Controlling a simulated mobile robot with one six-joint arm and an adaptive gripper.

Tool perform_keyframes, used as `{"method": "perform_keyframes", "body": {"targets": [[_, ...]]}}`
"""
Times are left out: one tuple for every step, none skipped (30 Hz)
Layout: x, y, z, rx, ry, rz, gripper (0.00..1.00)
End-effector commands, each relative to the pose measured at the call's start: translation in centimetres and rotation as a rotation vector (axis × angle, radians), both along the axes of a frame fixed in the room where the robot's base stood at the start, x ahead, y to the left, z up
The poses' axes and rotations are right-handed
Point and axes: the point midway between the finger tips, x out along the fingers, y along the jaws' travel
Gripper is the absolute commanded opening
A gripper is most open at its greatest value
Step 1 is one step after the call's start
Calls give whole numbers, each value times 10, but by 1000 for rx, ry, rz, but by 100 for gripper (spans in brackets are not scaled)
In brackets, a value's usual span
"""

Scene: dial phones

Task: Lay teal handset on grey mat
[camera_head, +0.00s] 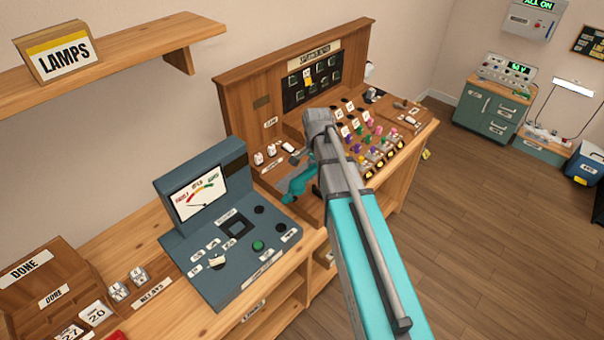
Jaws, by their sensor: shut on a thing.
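The teal handset (297,186) is at the left front part of the wooden switchboard desk, tilted, beside and partly behind my arm. My gripper (308,174) is mostly hidden by my own grey and teal arm, which reaches in from the bottom right. The gripper is shut on the handset. Whether the handset touches the desk under it cannot be told.
The wooden switchboard (300,75) has plugs and keys on its desk, right of my arm. A blue-grey meter console (215,200) stands close on the left. A wooden DONE box (50,275) is at far left. A shelf holds a LAMPS box (57,48).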

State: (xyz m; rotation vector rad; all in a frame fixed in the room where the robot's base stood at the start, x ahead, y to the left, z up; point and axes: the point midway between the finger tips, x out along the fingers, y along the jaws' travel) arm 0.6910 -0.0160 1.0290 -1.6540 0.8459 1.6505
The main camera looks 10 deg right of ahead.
Motion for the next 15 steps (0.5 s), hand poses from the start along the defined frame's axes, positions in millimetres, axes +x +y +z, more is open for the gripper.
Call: {"method": "perform_keyframes", "body": {"targets": [[3, 0, -2, 0, 0, 0, 0], [6, 0, -3, 0, 0, 0, 0], [9, 1, -5, 0, 0, 0, 0], [12, 1, -6, 0, 0, 1, 0], [16, 1, -8, 0, 0, 1, 0], [21, 2, -11, 0, 0, 1, 0], [26, 2, -13, 0, 0, 1, 0], [31, 2, -15, 0, 0, 1, 0], [38, 3, -19, 0, 0, 1, 0], [43, 3, -21, 0, 0, 1, 0], [48, 4, -24, 0, 0, 1, 0], [55, 4, -27, 0, 0, 2, 0], [61, 5, -29, 0, 0, 2, 0], [66, 5, -31, 0, 0, 2, 0], [73, 5, -35, 0, 0, 2, 0]]}}
